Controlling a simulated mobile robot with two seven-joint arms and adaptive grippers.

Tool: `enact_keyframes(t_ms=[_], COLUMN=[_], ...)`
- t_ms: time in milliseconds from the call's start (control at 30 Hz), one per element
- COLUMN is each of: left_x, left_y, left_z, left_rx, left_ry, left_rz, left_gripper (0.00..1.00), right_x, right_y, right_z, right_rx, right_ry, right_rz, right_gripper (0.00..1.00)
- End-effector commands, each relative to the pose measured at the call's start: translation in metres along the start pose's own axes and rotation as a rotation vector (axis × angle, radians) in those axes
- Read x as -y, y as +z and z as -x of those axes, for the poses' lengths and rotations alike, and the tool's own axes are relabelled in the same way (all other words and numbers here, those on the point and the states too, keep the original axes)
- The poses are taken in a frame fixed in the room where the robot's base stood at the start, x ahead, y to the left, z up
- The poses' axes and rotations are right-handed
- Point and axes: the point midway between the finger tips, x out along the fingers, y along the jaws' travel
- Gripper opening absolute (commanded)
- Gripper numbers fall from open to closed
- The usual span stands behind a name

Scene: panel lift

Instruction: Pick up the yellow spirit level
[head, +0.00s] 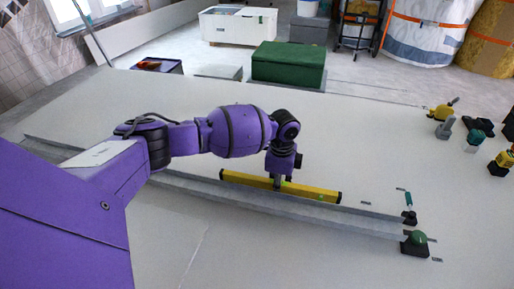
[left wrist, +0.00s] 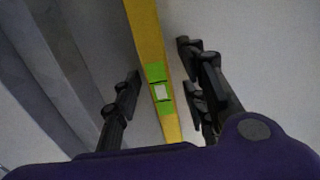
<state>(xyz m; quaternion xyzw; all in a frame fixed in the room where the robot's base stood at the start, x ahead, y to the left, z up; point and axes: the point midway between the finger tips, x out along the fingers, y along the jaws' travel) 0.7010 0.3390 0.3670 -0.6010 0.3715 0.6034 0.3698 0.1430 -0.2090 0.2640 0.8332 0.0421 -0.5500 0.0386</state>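The yellow spirit level (head: 318,193) lies on the large white panel, just behind a long grey metal rail. My left gripper (head: 277,183) points down over the middle of the level. In the left wrist view the level (left wrist: 148,40) runs between the fingers of my left gripper (left wrist: 160,82), with its green and white vial window in the gap. The fingers are open, with a gap on both sides of the level. Whether the fingertips reach down beside it is hard to tell. My right gripper is not in view.
The grey rail (head: 350,216) runs along the near side of the level, with a green-topped clamp (head: 416,240) at its right end. Several hand tools, one a yellow tool (head: 441,111), stand at the right. A green box (head: 288,64) stands behind the panel. The panel right of the level is mostly clear.

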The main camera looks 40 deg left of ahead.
Motion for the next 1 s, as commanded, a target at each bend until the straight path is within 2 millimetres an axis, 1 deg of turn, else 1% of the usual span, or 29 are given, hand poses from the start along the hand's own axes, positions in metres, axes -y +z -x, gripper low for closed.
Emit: enact_keyframes(t_ms=[33,200,267,500,767,1000], left_x=[0.002,0.002,0.002,0.002,0.003,0.003], left_y=[-0.001,-0.002,-0.002,-0.002,-0.002,-0.002], left_z=[-0.001,0.001,0.002,0.002,0.002,0.007], left_rx=[-0.003,-0.004,-0.004,-0.004,-0.005,-0.005], left_ry=[-0.004,-0.006,-0.006,-0.006,-0.007,-0.007], left_rz=[0.0,0.0,0.0,-0.001,-0.001,-0.001], left_gripper=[0.39,0.39,0.33,0.01,0.0,0.0], right_x=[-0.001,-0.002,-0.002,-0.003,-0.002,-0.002], right_y=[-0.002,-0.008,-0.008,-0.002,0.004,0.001], right_z=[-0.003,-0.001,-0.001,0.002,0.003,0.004], right_rx=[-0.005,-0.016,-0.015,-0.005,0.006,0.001], right_ry=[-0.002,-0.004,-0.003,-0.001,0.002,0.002], right_rz=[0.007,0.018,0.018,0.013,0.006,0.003], right_gripper=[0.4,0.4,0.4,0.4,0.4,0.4])
